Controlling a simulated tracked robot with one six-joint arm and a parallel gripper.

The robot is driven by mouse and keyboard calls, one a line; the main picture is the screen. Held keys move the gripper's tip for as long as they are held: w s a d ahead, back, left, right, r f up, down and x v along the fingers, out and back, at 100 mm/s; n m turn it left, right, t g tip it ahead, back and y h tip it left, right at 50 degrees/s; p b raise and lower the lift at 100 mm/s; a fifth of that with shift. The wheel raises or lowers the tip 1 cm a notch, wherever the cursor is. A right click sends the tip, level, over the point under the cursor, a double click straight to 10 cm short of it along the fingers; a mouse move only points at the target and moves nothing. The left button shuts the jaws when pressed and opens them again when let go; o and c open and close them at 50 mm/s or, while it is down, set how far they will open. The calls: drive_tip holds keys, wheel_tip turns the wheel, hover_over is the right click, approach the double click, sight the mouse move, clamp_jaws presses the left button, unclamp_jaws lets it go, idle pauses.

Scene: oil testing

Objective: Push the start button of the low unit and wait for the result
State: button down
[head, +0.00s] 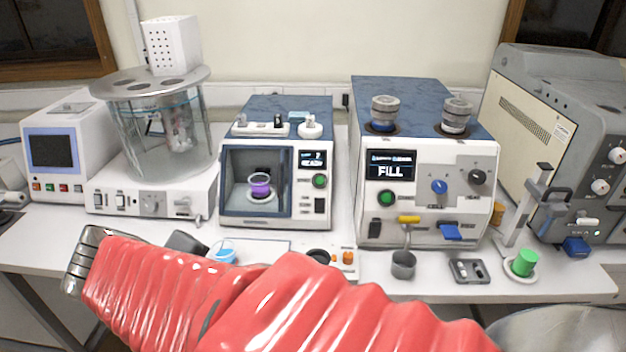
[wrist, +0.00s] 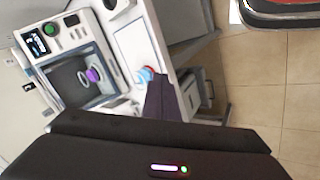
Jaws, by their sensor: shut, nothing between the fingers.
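The low unit (head: 322,213) is a white box with a blue top in the middle of the bench. It has an open-looking chamber with a purple cup (head: 260,184) inside. Its green start button (head: 320,181) sits right of the chamber, under a small lit display (head: 312,159) too small to read. In the wrist view the green button (wrist: 48,29), display (wrist: 36,44) and purple cup (wrist: 93,75) are at the upper left. My gripper (wrist: 157,78) is shut and empty, in front of the unit and apart from the button.
A taller unit (head: 425,160) reading FILL stands to the right with its own green button (head: 386,198). A glass bath (head: 155,130) stands left. A blue cup (head: 222,252), a metal cup (head: 403,264) and a green cup (head: 524,262) stand along the bench front.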

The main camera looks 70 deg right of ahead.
drive_tip(key=s+d+r+g+h, duration=0.2)
drive_tip(key=s+d+h, duration=0.1)
drive_tip(key=d, duration=0.6)
drive_tip(key=s+d+r+g+h, duration=0.2)
drive_tip(key=s+d, duration=0.3)
drive_tip(key=d, duration=0.4)
drive_tip(key=s+d+r+g+h, duration=0.2)
drive_tip(key=s+d, duration=0.3)
drive_tip(key=d, duration=0.5)
drive_tip(key=shift+m+g+h, duration=0.3)
drive_tip(key=shift+g+h, duration=0.3)
drive_tip(key=shift+h, duration=0.2)
drive_tip(key=shift+f, duration=0.15)
drive_tip(key=shift+w+d+f, duration=0.25)
drive_tip(key=shift+d+f, duration=0.6)
drive_tip(key=shift+d, duration=0.25)
drive_tip(key=shift+w+d+f, duration=0.2)
drive_tip(key=shift+d+f, duration=0.7)
drive_tip(key=shift+d, duration=0.25)
drive_tip(key=shift+w+d+f, duration=0.25)
drive_tip(key=shift+d+f, duration=0.6)
drive_tip(key=shift+d, duration=0.25)
drive_tip(key=shift+d+f, duration=0.4)
drive_tip(key=shift+d, duration=0.25)
drive_tip(key=shift+a, duration=0.1)
drive_tip(key=shift+a+r, duration=0.5)
drive_tip(key=shift+a, duration=0.1)
